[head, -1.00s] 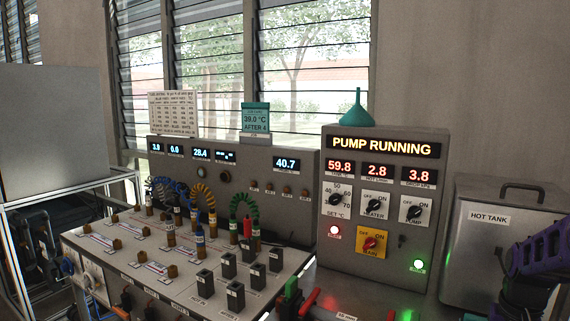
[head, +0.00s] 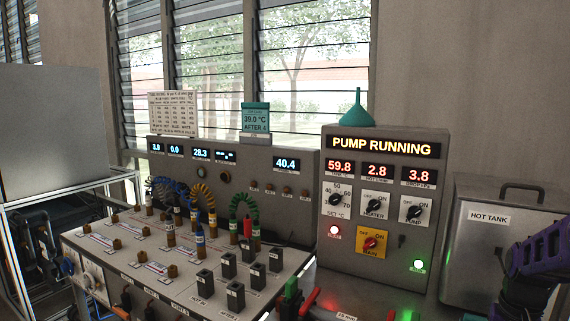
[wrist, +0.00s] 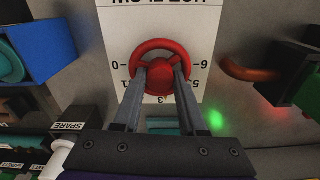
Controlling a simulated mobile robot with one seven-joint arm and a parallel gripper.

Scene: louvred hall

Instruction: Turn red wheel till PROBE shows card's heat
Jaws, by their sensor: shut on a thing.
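The red wheel (wrist: 160,62) shows in the wrist view on a white dial plate (wrist: 190,27) with numbers around it. My gripper (wrist: 160,75) is shut on the red wheel, its two fingers at the wheel's lower half. The card (head: 255,117), a teal slip at the back of the bench in the head view, reads 39.0 °C and AFTER 4. The display (head: 287,163) at the right of the grey back panel reads 40.4; its label is too small to read, so I cannot tell whether it is PROBE. The wheel is not visible in the head view.
The control box (head: 385,210) reads PUMP RUNNING, with red displays 59.8, 2.8 and 3.8. The hot tank (head: 490,245) stands right of it. Coloured hoses and black blocks crowd the bench (head: 150,265). A blue box (wrist: 37,45) and a red pipe (wrist: 250,70) flank the wheel.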

